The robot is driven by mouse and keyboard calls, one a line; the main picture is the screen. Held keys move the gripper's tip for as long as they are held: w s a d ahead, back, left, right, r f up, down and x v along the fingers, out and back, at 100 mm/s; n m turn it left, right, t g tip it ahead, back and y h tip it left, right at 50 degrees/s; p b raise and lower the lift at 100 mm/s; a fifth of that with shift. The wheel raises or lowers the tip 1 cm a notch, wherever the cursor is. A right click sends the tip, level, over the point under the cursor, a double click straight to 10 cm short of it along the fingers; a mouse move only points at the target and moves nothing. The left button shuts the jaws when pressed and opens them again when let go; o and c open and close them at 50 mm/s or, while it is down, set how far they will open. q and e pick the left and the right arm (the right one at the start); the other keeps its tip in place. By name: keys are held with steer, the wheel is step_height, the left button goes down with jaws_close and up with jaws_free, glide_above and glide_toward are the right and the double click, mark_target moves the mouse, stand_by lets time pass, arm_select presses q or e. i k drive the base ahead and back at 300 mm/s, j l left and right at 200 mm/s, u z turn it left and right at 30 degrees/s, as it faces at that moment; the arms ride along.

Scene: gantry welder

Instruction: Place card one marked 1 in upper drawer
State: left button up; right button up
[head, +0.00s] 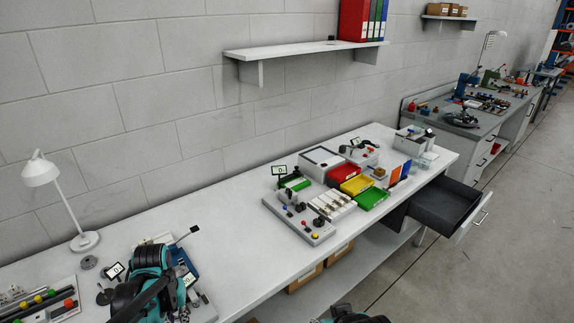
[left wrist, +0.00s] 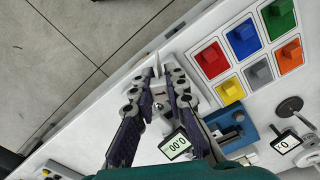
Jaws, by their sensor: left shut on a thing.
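My left gripper (left wrist: 155,76) is in the left wrist view, its two dark fingers closing together at the tips above the white bench. In the head view the teal and black left wrist (head: 153,262) is low at the left over the bench. A dark grey drawer (head: 437,207) stands open at the bench's right end, and it looks empty. Orange and blue upright panels (head: 400,174) stand near the drawer. My right gripper's fingers are not seen.
Red (head: 343,173), yellow (head: 357,185) and green (head: 371,198) trays and a grey control box (head: 298,217) sit mid-bench. A desk lamp (head: 41,172) stands at left. Coloured blocks (left wrist: 242,38) on squares show in the wrist view. The bench between lamp and control box is mostly clear.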

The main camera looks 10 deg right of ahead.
mark_target(441, 204)
steer(key=i+l, duration=0.15)
steer(key=l, duration=0.3)
steer(key=i+l+z, duration=0.15)
steer(key=l, duration=0.3)
steer(key=i+l, duration=0.2)
steer(key=l, duration=0.25)
steer(key=i+l+z, duration=0.15)
steer(key=l, duration=0.3)
steer(key=i+l, duration=0.25)
steer(key=l, duration=0.15)
steer(key=i+l+z, duration=0.15)
steer(key=l, duration=0.3)
steer(key=i+l+z, duration=0.1)
steer(key=i+l, duration=0.15)
steer(key=l, duration=0.3)
steer(key=i+l+z, duration=0.1)
steer(key=i+l, duration=0.2)
steer(key=l, duration=0.25)
steer(key=i+l+z, duration=0.1)
steer(key=i+l, duration=0.2)
steer(key=l, duration=0.2)
steer(key=i+l+z, duration=0.1)
steer(key=i+l, duration=0.2)
steer(key=l, duration=0.2)
